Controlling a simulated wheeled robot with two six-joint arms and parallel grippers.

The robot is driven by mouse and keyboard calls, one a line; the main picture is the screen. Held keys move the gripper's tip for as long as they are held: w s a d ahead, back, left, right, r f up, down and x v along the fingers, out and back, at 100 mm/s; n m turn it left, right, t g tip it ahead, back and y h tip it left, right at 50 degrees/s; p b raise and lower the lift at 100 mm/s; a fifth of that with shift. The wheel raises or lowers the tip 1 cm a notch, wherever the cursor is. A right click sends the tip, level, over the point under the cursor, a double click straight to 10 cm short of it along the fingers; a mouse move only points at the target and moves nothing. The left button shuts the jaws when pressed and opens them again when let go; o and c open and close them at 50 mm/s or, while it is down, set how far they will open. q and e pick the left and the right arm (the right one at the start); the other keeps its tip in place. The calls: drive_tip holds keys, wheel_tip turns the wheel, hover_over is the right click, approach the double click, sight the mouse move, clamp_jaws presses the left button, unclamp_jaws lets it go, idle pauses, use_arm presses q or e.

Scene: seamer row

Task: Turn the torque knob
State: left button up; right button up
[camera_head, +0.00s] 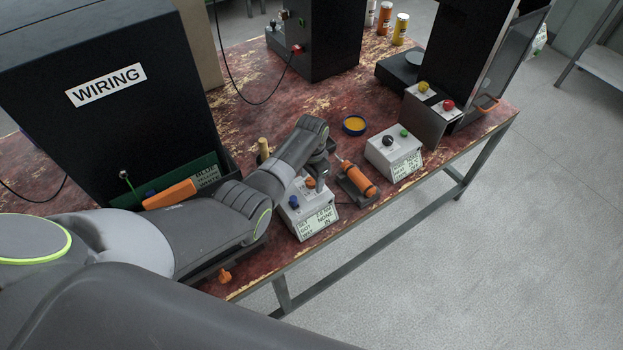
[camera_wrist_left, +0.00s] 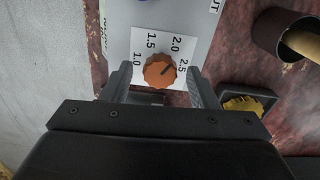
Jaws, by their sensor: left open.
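The torque knob (camera_head: 310,183) is a ridged orange dial on a small light-grey box (camera_head: 314,224) on the bench. In the left wrist view the knob (camera_wrist_left: 159,71) sits on a white scale marked 1.0, 1.5, 2.0 and 2.5. Its dark pointer line aims up and right, between 2.0 and 2.5. My left gripper (camera_head: 317,170) reaches over the box from above. In the wrist view its open fingers (camera_wrist_left: 159,80) stand one on each side of the knob, with a gap visible on both sides. My right gripper is not in view.
A blue knob (camera_head: 293,202) shares the box. An orange-handled screwdriver (camera_head: 357,180) lies in a dark cradle to the right. Beyond are a grey box with a black knob (camera_head: 387,141) and a blue-rimmed dish (camera_head: 354,125). The black WIRING cabinet (camera_head: 120,110) stands left.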

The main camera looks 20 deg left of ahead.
use_arm(q)
drive_tip(key=c, duration=1)
drive_tip(key=shift+o, duration=0.2)
drive_tip(key=shift+n, duration=0.3)
drive_tip(key=shift+r+n+p, duration=0.1)
drive_tip(key=shift+n+p, duration=0.45)
drive_tip(key=shift+n, duration=0.35)
drive_tip(key=n+p, duration=0.1)
drive_tip(key=n, duration=0.2)
drive_tip(key=shift+n, duration=0.3)
drive_tip(key=n, duration=0.5)
drive_tip(key=shift+n+p, duration=0.3)
drive_tip(key=shift+p, duration=0.1)
